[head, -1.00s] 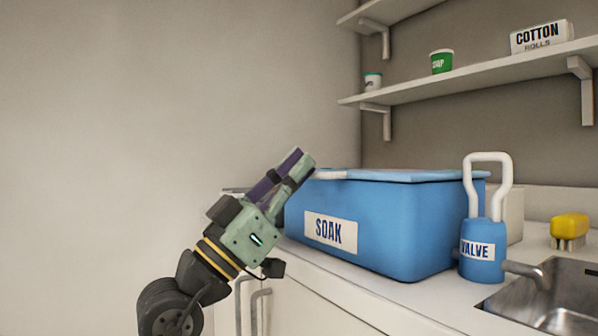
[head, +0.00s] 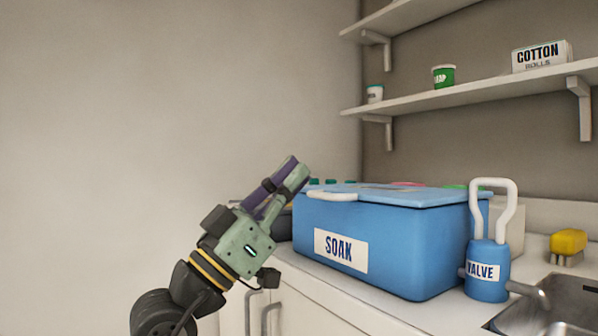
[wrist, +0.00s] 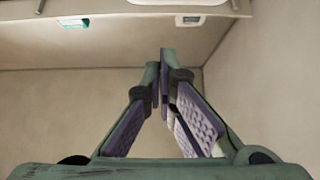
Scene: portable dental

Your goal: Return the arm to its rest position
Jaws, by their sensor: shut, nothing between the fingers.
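My gripper (head: 292,170) is in the head view, left of the blue soak box. Its green and purple fingers are raised, pointing up and to the right. In the wrist view the fingertips (wrist: 163,62) meet with nothing between them. The fingers are apart from the wall and appear close to the box's left end in the picture; the exact gap cannot be told.
The blue soak box (head: 420,255) stands on the white counter (head: 345,300) with its lid down. A blue valve bottle (head: 487,280), a sink (head: 560,305) and a yellow brush (head: 568,242) are at right. Shelves (head: 450,97) hang above. The space left is clear.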

